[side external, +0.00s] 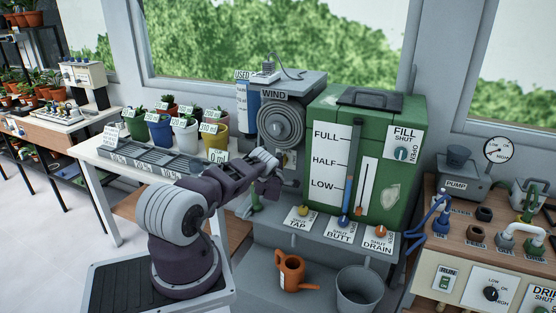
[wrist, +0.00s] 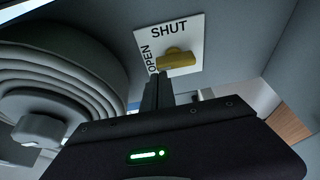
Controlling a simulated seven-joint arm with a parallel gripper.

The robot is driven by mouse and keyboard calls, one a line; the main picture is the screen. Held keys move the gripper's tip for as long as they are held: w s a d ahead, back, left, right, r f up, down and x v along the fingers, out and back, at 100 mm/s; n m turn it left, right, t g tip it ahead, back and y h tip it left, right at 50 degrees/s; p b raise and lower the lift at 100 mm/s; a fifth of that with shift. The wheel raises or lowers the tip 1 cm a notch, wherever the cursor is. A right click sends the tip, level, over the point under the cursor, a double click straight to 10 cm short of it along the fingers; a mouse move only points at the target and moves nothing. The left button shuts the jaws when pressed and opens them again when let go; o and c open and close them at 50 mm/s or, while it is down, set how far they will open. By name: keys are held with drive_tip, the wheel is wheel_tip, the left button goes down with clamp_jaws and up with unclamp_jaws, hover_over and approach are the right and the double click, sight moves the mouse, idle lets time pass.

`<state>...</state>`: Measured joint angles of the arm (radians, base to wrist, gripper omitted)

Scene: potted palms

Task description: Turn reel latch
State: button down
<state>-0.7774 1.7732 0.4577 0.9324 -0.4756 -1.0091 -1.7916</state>
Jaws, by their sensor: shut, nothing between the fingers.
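The reel latch (wrist: 178,60) is a yellow knob on a white plate (wrist: 194,36) marked SHUT along the top and OPEN on the left. The knob lies roughly crosswise on the plate; I cannot tell which word it points to. My gripper (wrist: 160,82) is shut and empty, with its fingertips just below and left of the knob. I cannot tell whether they touch it. The ribbed grey reel (wrist: 50,85) fills the left of the wrist view.
A green tank (side external: 400,125) with gauges stands just right of the reel. TAP, BUTT and DRAIN valves line the ledge (side external: 285,241) below it. An orange watering can (side external: 291,271) and a grey bucket (side external: 360,288) stand lower down. Potted plants (side external: 184,133) and a tray are left.

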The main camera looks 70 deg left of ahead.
sight(286, 156)
drive_tip(key=shift+w+d+r, duration=0.1)
drive_tip(key=shift+w+d, duration=0.7)
drive_tip(key=shift+w+d+f, duration=0.25)
drive_tip(key=shift+f, duration=0.1)
drive_tip(key=shift+w+d+f+m+t+y, duration=0.15)
drive_tip(key=shift+f+m+t+y, duration=0.1)
drive_tip(key=shift+m, duration=0.75)
drive_tip(key=shift+w+d+f+m+t+y, duration=0.15)
drive_tip(key=shift+f+m+t+y, duration=0.1)
drive_tip(key=shift+m, duration=0.75)
